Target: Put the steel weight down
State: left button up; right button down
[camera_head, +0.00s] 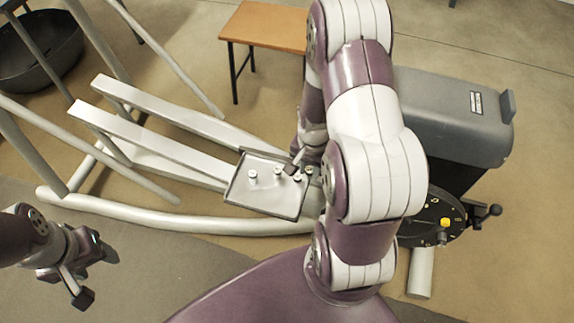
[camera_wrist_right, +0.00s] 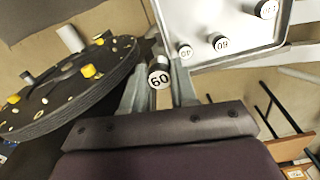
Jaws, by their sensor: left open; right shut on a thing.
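My right gripper (camera_head: 294,167) is over the right part of the shallow grey tray (camera_head: 262,198), partly hidden behind my arm. In the right wrist view its fingers (camera_wrist_right: 159,86) are shut on a small steel weight (camera_wrist_right: 159,73) with a white end marked with a number, like 60 or 09. The tray shows pale there (camera_wrist_right: 200,20), with several similar weights on it, one (camera_wrist_right: 220,42) of them close by. I cannot tell whether the held weight touches the tray. My left gripper (camera_head: 83,285) is open and empty at the lower left, away from the tray.
The tray sits by the white frame rails (camera_head: 160,140) of the elliptical. A grey housing (camera_head: 450,115) and a dark disc with yellow knobs (camera_head: 435,215) are right of my arm. A wooden stool (camera_head: 268,25) stands behind. A black tub (camera_head: 40,50) is far left.

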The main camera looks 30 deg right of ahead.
jog(key=w+a+r+n, duration=0.2)
jog(key=w+r+n, duration=0.4)
jog(key=w+n, duration=0.15)
jog(key=w+a+r+n, duration=0.3)
jog(key=w+a+n, duration=0.1)
jog(key=w+a, duration=0.5)
jog(key=s+a+r+p, duration=0.1)
jog(key=s+r+p, duration=0.2)
jog(key=r+p, duration=0.9)
jog(key=p, duration=0.9)
jog(key=shift+s+r, duration=0.2)
jog(key=shift+r, duration=0.1)
